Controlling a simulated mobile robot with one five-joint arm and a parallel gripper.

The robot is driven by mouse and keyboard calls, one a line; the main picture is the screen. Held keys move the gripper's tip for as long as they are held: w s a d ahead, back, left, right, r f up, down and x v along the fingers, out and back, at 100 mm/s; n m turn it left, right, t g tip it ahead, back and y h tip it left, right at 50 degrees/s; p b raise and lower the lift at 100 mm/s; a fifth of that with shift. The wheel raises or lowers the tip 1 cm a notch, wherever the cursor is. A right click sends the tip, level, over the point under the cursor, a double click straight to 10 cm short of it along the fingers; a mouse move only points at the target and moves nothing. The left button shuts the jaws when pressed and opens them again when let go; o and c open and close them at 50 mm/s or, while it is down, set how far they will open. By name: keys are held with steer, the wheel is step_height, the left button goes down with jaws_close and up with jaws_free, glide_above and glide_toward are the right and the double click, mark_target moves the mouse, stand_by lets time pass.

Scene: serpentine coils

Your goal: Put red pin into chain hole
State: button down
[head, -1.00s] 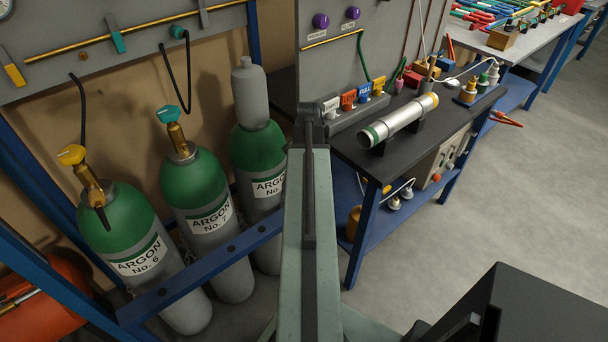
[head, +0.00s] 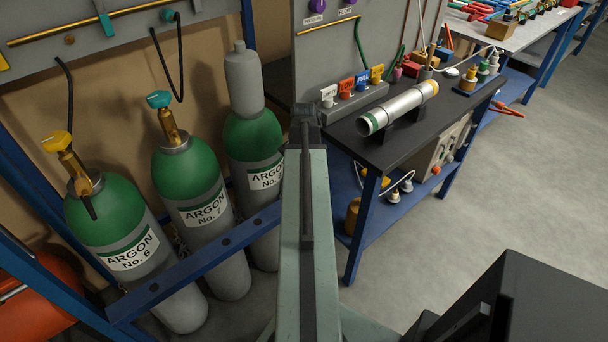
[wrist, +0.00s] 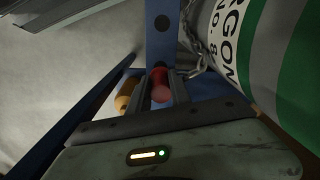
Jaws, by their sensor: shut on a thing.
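In the wrist view the red pin (wrist: 160,86) sits between the two dark fingers of my gripper (wrist: 163,83), which is shut on it. A grey chain (wrist: 196,52) hangs beside the Argon No. 8 cylinder (wrist: 246,48), just right of and beyond the fingertips. A blue upright (wrist: 161,45) with a dark round hole (wrist: 161,22) stands straight ahead of the pin. The pin appears apart from the chain; I cannot tell which hole is the chain hole. In the head view my own arm hides the gripper, pin and chain; the No. 8 cylinder (head: 252,150) shows left of the arm.
A blue rail (head: 195,270) runs in front of the Argon No. 7 (head: 190,168) and No. 6 (head: 112,216) cylinders. A dark bench (head: 385,150) with a silver tube (head: 398,107) stands right of my arm. Grey floor (head: 510,180) is open at right.

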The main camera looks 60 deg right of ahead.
steer(key=shift+f, duration=0.1)
steer(key=shift+f+b, duration=1.5)
steer(key=shift+b, duration=0.05)
steer(key=shift+f+b, duration=0.75)
steer(key=shift+a, duration=0.1)
steer(key=c, duration=1.1)
jaws_free()
